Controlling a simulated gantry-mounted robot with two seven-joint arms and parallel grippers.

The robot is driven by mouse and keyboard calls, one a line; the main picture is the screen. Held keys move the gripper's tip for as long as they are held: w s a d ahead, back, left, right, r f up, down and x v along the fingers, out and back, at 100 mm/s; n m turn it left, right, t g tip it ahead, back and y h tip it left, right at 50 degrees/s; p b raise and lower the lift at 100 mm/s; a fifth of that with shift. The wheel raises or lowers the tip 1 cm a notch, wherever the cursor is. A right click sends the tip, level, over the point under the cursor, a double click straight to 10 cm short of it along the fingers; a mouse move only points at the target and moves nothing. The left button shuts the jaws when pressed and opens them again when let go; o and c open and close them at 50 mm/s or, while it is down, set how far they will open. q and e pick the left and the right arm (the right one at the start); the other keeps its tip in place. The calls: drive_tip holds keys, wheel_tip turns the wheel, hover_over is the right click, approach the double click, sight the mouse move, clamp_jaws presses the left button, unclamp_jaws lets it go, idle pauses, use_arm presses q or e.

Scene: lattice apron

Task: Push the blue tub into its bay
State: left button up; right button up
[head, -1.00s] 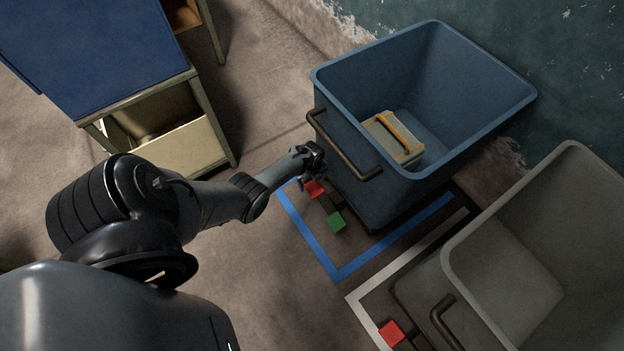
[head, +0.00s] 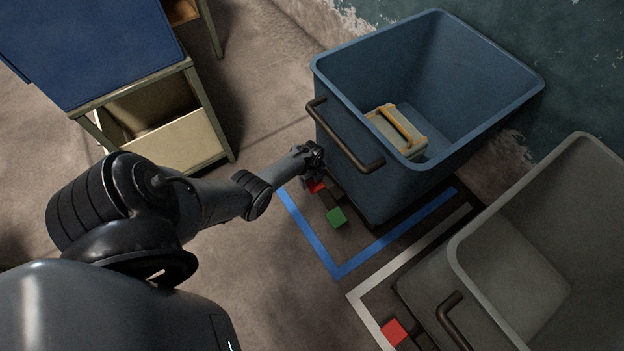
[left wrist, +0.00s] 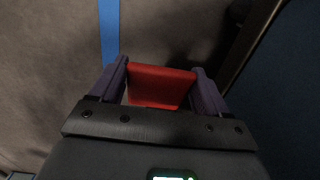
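The blue tub (head: 345,115) stands upright at the upper right in the head view, a brown bar handle (head: 343,138) on its near side. Its lower near end lies over the blue-taped outline (head: 338,268); the outline's far part is hidden behind it. A red pedal (head: 316,186) and a green pedal (head: 336,217) sit low at the tub's near side. My left gripper (head: 313,160) is at the red pedal, below the handle. In the left wrist view, the red pedal (left wrist: 160,85) shows between its spread fingers (left wrist: 160,66); contact is unclear. My right gripper is out of view.
A yellow-handled case (head: 396,130) lies in the tub. A grey tub (head: 470,255) with a red pedal (head: 394,332) stands close by at the lower right, near a white outline (head: 362,309). A blue-topped table (head: 90,50) stands upper left. Water lies beyond the floor's edge.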

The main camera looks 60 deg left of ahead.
use_arm(q)
clamp_jaws()
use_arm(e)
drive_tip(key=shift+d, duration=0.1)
use_arm(q)
drive_tip(key=shift+s, duration=0.1)
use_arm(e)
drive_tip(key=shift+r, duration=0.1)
